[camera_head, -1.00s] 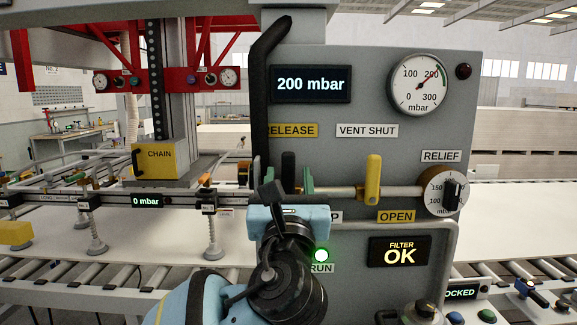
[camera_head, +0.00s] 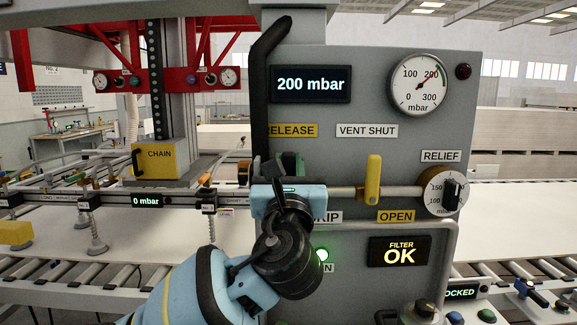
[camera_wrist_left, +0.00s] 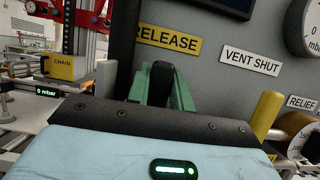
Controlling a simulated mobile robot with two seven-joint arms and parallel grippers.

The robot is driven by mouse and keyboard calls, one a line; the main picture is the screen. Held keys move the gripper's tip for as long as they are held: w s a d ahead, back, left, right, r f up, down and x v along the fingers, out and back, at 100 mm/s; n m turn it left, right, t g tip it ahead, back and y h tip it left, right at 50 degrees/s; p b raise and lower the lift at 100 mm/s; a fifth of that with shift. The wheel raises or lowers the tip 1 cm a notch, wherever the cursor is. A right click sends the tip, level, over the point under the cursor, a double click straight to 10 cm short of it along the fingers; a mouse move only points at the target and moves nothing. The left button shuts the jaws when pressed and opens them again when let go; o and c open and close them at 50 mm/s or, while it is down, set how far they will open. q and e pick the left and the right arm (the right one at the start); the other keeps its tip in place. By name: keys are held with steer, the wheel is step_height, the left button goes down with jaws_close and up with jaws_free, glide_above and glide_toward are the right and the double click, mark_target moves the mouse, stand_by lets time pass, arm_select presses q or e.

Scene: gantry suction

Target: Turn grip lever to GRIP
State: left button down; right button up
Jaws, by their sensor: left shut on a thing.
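The black grip lever (camera_wrist_left: 160,83) stands upright, pointing up toward the yellow RELEASE label (camera_head: 292,131); it also shows in the wrist view under the RELEASE label (camera_wrist_left: 168,40). My left gripper (camera_head: 289,165) is shut on the lever, with its green fingers on either side of it in the wrist view (camera_wrist_left: 161,88). In the head view the gripper and fingers hide most of the lever. The GRIP label (camera_head: 328,217) lies below the lever, partly hidden by my gripper. My right gripper is not in view.
A yellow vent lever (camera_head: 373,178) stands upright to the right, on the panel between VENT SHUT and OPEN labels. Further right is the relief dial (camera_head: 446,191). The display (camera_head: 310,84) reads 200 mbar. A black curved pipe (camera_head: 262,90) runs along the panel's left edge.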

arm_select(q)
steer(key=shift+d+m, duration=0.1)
steer(key=shift+m, duration=0.2)
steer(key=m+h, duration=0.1)
steer(key=d+m+h, duration=0.1)
steer(key=m, duration=0.2)
steer(key=shift+d+f+m+h, duration=0.15)
steer(key=shift+d+m+h, duration=0.15)
steer(key=shift+h, duration=0.1)
steer(key=shift+d+f+m+g+h, duration=0.15)
steer(key=shift+d+m+g+h, duration=0.15)
steer(key=shift+m, duration=0.55)
steer(key=shift+d+f+m+g+h, duration=0.15)
steer(key=shift+d+m+h, duration=0.15)
steer(key=shift+m, duration=0.5)
steer(key=shift+d+f+m+g+h, duration=0.15)
steer(key=shift+d+m+g+h, duration=0.2)
steer(key=shift+m, duration=0.5)
steer(key=shift+h, duration=0.25)
steer(key=shift+a, duration=0.1)
steer(key=c, duration=1.2)
jaws_free()
steer(key=shift+c, duration=0.2)
steer(key=shift+s, duration=0.1)
steer(key=v, duration=0.7)
steer(key=shift+s+f, duration=0.2)
steer(key=shift+s, duration=0.05)
